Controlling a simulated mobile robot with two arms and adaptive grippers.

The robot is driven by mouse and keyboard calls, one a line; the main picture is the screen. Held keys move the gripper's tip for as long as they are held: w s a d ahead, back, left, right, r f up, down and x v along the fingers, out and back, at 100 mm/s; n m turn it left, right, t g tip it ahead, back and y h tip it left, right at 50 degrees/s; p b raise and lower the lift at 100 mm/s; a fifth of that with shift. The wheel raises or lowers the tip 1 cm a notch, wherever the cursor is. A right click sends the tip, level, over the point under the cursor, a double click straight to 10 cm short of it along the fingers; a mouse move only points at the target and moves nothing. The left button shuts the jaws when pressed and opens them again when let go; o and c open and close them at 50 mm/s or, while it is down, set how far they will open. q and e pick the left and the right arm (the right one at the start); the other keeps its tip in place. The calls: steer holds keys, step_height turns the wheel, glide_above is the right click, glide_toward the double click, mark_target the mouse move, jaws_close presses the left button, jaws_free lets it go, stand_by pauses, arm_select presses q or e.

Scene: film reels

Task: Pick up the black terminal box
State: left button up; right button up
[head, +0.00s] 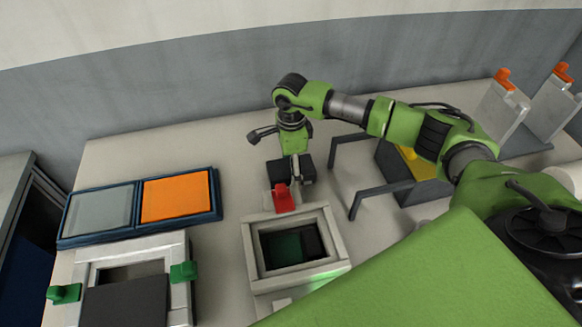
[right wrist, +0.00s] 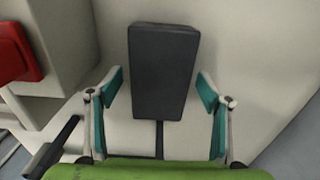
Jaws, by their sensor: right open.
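The black terminal box (right wrist: 163,70) is a dark upright-looking block in the right wrist view, with a thin dark strip below its lower end. In the head view a dark box (head: 306,171) sits on the light bench behind the red tab, partly hidden by my right gripper (head: 291,168). In the right wrist view my right gripper (right wrist: 160,88) is open, its teal-padded fingers on either side of the box's lower part. A gap shows between each finger and the box. My left gripper is not in view.
A light frame (head: 335,249) with a dark opening and a red tab (head: 283,198) stands just in front of the box. A grey and orange tray (head: 218,191) lies left. A dark bracket (head: 354,203) and a yellow-topped bin are right. Bare bench (head: 120,155) lies back left.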

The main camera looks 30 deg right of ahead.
steer(key=shift+f, duration=0.65)
steer(key=c, duration=1.8)
steer(key=shift+o, duration=0.2)
steer(key=shift+w+r, duration=0.1)
